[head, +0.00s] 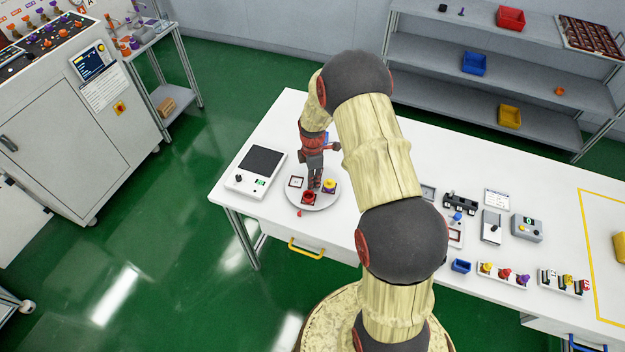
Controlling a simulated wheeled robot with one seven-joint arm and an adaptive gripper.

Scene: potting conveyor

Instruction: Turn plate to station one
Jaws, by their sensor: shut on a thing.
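The plate (322,203) is a round, light grey disc lying flat on the white table. It carries a red square block (308,198) at its front, a yellow round piece on a blue base (330,185) at its right, and a white square with a dark outline (295,182) at its left. A small red marker (299,213) sits at the plate's front edge. My gripper (316,186) points down over the middle of the plate. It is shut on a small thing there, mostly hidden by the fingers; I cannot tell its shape.
A white scale-like device (256,168) stands left of the plate. Shelves (430,42) stand behind.

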